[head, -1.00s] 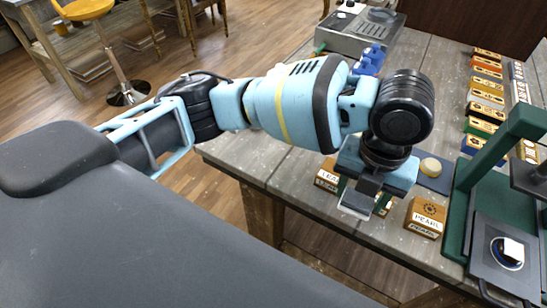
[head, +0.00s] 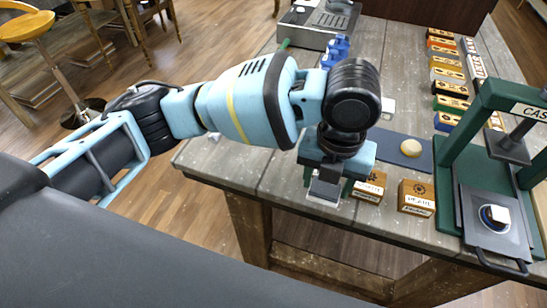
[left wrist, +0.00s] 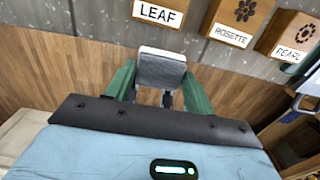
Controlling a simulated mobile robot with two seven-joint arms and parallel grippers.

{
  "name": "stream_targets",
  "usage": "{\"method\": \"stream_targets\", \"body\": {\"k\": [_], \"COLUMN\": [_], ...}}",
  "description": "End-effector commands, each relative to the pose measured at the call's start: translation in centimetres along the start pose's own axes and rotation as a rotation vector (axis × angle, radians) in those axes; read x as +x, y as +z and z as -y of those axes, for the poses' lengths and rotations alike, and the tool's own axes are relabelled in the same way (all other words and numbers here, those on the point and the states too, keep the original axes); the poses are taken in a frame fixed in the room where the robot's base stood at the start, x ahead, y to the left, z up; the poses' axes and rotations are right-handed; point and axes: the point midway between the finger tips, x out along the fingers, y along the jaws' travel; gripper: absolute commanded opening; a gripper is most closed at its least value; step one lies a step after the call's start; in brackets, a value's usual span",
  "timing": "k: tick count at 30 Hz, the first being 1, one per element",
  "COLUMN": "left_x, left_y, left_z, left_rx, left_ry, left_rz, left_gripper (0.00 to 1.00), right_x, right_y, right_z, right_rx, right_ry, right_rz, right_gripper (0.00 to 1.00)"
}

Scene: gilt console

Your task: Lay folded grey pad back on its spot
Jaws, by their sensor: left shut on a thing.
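My left gripper (head: 325,188) has its green fingers shut on the folded grey pad (left wrist: 162,68), which is pale grey on top. The pad also shows low under the gripper in the head view (head: 323,194). It is held near the table's front edge, and the left wrist view shows wood floor beyond the fingers. In that view the boxes marked LEAF (left wrist: 160,12), ROSETTE (left wrist: 238,20) and PEARL (left wrist: 290,36) stand close by. The pad's height over the table is unclear. My right gripper is not in view.
A blue-grey mat (head: 385,143) with a round cream piece (head: 411,147) lies behind the boxes. A green press (head: 462,165) stands at the right, with a dark plate (head: 480,240) holding a white block. Several small boxes line the back right. A grey machine (head: 318,22) is at the back.

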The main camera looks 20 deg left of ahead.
Motion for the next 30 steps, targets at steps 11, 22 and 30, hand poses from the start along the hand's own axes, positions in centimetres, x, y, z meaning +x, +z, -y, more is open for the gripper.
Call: {"method": "stream_targets", "body": {"k": [11,22,30], "left_x": [0.7,1.2,1.2], "left_y": [4.1,6.0,6.6], "left_z": [-7.8,-11.3,-12.5], "left_rx": [-0.007,0.000,-0.005], "left_ry": [0.001,-0.001,0.001], "left_rz": [0.002,0.001,0.001], "left_gripper": [0.35,0.35,0.35], "right_x": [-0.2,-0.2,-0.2], "right_y": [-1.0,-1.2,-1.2], "right_z": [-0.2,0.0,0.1], "right_rx": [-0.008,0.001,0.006], "right_ry": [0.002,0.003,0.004], "right_rz": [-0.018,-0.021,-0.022], "right_gripper": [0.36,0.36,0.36]}}
